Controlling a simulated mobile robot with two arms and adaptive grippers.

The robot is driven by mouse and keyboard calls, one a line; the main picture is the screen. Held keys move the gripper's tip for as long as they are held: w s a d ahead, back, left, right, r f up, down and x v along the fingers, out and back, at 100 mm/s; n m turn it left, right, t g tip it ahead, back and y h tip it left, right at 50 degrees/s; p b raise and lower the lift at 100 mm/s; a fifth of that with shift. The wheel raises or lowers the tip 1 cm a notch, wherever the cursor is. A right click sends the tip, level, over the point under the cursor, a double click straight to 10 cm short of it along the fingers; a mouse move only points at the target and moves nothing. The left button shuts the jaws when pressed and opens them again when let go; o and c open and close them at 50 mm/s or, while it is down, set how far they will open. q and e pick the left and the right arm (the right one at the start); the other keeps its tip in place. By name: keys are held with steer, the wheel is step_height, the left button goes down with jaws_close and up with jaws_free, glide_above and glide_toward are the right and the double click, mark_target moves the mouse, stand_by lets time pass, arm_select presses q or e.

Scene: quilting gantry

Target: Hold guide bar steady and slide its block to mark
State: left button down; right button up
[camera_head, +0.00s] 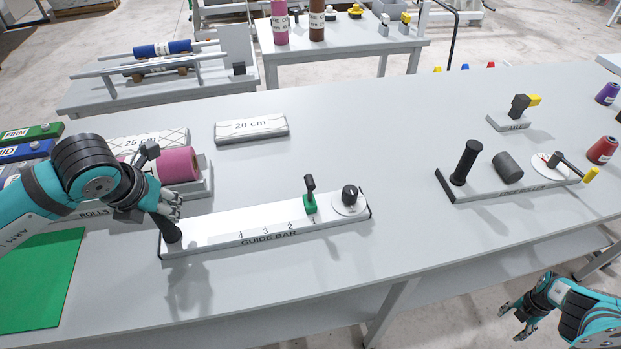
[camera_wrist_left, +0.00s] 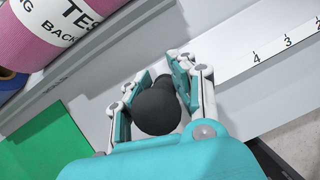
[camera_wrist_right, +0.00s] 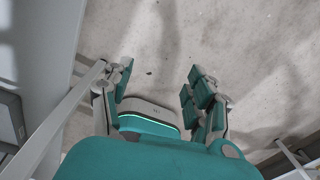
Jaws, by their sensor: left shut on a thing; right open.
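The white guide bar (camera_head: 265,227) lies on the grey table, with marks 4, 3, 2, 1 from left to right; its left part also shows in the left wrist view (camera_wrist_left: 245,70). A green block with a black upright handle (camera_head: 310,203) sits on the bar by mark 1. A black knob on a white dial (camera_head: 349,197) is at the bar's right end. My left gripper (camera_head: 172,212) is shut on the black post at the bar's left end, whose round top (camera_wrist_left: 157,110) shows between the fingers. My right gripper (camera_head: 517,318) is open and empty, off the table's front edge, over the floor (camera_wrist_right: 155,90).
A second fixture (camera_head: 510,184) with a black post, grey cylinder and dial stands at the right. A small stand (camera_head: 508,123) is behind it. A pink roll (camera_head: 178,166) and a 20 cm pad (camera_head: 251,129) lie behind the bar. A green mat (camera_head: 40,280) is at front left.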

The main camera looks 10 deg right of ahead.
steer(key=s+d+r+g+h, duration=0.2)
steer(key=s+d+r+g, duration=0.15)
steer(key=d+r, duration=0.6)
steer(key=s+d+r+g+h, duration=0.1)
steer(key=s+d+r+g, duration=0.1)
steer(key=s+d+r, duration=0.55)
steer(key=w+a+r+n+t+y, duration=0.1)
steer(key=w+r+n+t+y, duration=0.3)
steer(key=w+r+t, duration=0.75)
steer(key=w+a+r+n+t+y, duration=0.25)
steer(key=w+r+t, duration=0.25)
steer(key=w+r, duration=1.25)
steer(key=w+a+n+y, duration=0.3)
steer(key=w+a+y, duration=0.2)
steer(key=w+a, duration=1.55)
steer(key=n+g+h, duration=0.4)
steer(key=n+g, duration=0.6)
steer(key=n, duration=1.4)
glide_toward(311, 180)
steer(key=x, duration=1)
steer(key=shift+a+f, duration=0.1)
steer(key=shift+f, duration=0.05)
